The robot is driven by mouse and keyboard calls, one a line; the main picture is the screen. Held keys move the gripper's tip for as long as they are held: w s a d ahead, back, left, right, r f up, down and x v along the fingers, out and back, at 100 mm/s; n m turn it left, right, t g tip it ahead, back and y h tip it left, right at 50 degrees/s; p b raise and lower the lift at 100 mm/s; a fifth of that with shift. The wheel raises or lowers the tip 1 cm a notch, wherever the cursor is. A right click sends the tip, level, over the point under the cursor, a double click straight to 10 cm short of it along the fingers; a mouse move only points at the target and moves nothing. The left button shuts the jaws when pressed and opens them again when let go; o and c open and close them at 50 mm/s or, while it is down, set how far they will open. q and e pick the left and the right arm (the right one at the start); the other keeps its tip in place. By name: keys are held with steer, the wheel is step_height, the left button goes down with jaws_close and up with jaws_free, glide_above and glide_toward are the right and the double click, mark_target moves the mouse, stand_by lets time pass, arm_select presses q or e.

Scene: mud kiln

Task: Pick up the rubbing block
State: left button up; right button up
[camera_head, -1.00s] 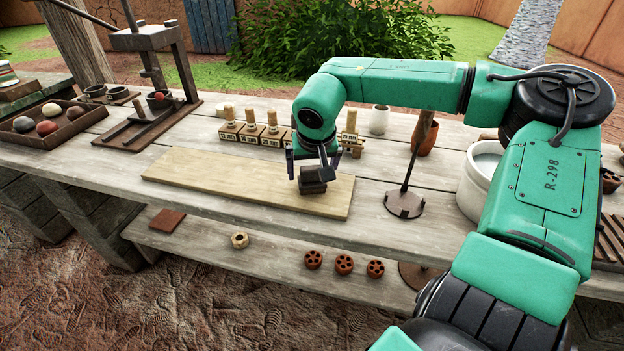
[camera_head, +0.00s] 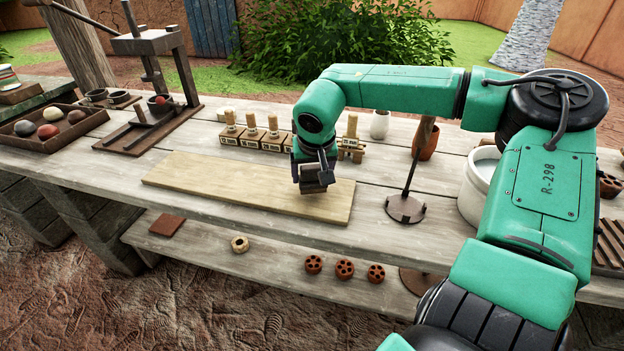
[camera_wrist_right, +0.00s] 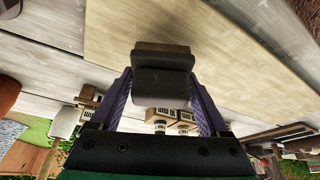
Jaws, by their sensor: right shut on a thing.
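The rubbing block (camera_head: 314,187) is a small dark block over the right part of the pale wooden board (camera_head: 220,188). In the right wrist view the block (camera_wrist_right: 162,82) sits between the two purple fingers, with the board behind it. My right gripper (camera_head: 312,176) points down and is shut on the block. I cannot tell whether the block still touches the board. My left gripper is out of view.
Several wooden-handled stamps (camera_head: 262,136) stand behind the board. A thin metal stand (camera_head: 406,207) and a white pot (camera_head: 480,185) are to the right. A press (camera_head: 150,100) and a tray of coloured balls (camera_head: 50,135) are to the left. The board's left part is clear.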

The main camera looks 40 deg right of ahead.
step_height(320, 180, up, 18)
steer(key=p, duration=0.1)
steer(key=shift+r+p, duration=0.25)
steer(key=shift+p, duration=0.15)
